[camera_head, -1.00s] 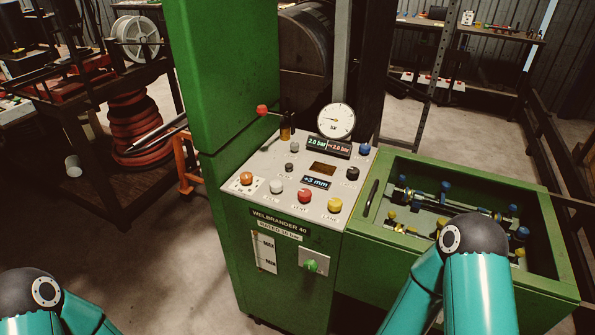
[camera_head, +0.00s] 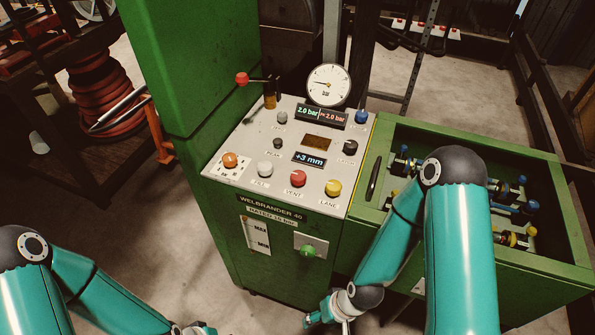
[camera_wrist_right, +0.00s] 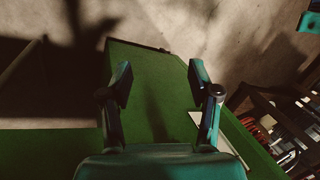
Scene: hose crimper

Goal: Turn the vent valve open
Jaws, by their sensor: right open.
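A red knob (camera_head: 298,179) with the label VENT sits on the light control panel of the green machine. A brass valve (camera_head: 269,96) stands at the panel's back left, with a red-balled lever (camera_head: 243,79) pointing left. I cannot tell from the picture which is the vent valve. My right gripper (camera_head: 328,317) is low in front of the machine, below the panel and clear of both. In the right wrist view it is open and empty, its fingers (camera_wrist_right: 159,82) spread over a green surface. My left arm shows at lower left; its fingers are out of frame.
A round gauge (camera_head: 329,85) and displays reading 2.0 bar stand at the panel's back. Orange, white and yellow knobs flank the red one. A green knob (camera_head: 308,250) sticks out of the machine's front. A green bin (camera_head: 392,216) with fittings adjoins at right.

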